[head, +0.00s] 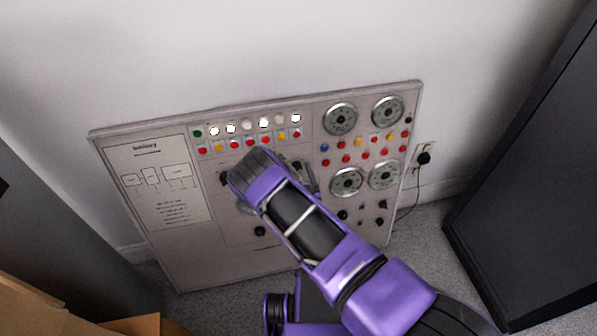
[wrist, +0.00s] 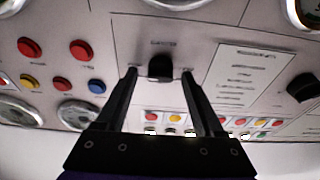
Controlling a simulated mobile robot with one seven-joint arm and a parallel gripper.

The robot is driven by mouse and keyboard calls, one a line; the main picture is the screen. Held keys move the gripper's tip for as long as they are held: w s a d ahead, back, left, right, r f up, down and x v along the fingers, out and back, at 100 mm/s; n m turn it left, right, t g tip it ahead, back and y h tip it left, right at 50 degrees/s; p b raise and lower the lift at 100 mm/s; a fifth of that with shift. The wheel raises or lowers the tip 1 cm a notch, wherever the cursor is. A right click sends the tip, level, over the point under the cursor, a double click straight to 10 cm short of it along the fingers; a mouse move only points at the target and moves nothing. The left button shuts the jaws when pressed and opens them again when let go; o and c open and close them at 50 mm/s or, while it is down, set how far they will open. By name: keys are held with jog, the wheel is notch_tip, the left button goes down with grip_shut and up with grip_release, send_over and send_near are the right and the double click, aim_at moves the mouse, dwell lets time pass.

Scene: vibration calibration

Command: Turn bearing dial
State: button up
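The control panel (head: 185,245) leans against the wall in the head view, partly hidden by my purple arm. In the wrist view a black dial knob (wrist: 160,66) sits on the panel, with a small label above it that is too blurred to read. I cannot tell from the label whether it is the bearing dial. My gripper (wrist: 159,74) is open, with one fingertip on each side of this knob and a gap to each. It also shows over the middle of the panel in the head view (head: 252,172), where it hides the knob.
Another black knob (wrist: 302,87) is at the right in the wrist view. Round gauges (head: 341,118) and coloured buttons (head: 324,163) fill the panel's right side. A dark cabinet (head: 530,190) stands at the right, and a cable hangs from a wall socket (head: 423,158). Cardboard (head: 40,315) is at lower left.

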grip_shut()
jog(key=shift+n, duration=0.4)
jog(key=n+y, duration=0.1)
jog(key=n, duration=0.3)
jog(key=shift+g, duration=0.3)
jog(key=shift+n+g+y, duration=0.5)
jog(key=shift+n, duration=2.2)
grip_release()
